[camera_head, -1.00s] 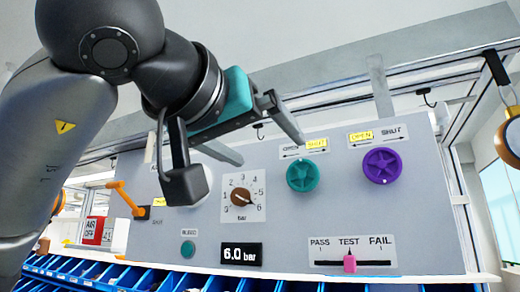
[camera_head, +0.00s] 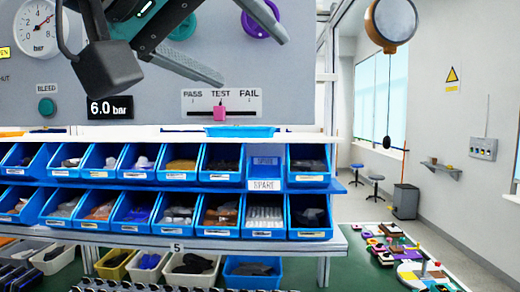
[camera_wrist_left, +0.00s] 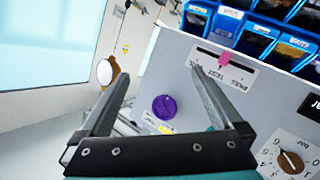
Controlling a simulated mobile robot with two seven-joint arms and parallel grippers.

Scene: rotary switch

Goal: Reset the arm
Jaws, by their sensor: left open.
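My left gripper (camera_head: 252,60) is open and empty, its two fingers spread in front of the upper part of the grey panel (camera_head: 150,100) in the head view. In the left wrist view the open fingers (camera_wrist_left: 160,78) reach toward the panel, with the purple knob (camera_wrist_left: 164,107) seen between them. The brown rotary switch (camera_wrist_left: 291,162) on its white dial plate shows at the lower right of that view; it is out of the head view. The teal knob (camera_head: 184,27) is partly covered by my gripper. My right gripper is not seen.
A pink slider (camera_head: 219,112) sits near TEST on the panel. Below are blue bins (camera_head: 180,158) on shelves. A round brown-rimmed object (camera_head: 391,22) hangs at the upper right. Open floor and stools (camera_head: 370,178) lie to the right.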

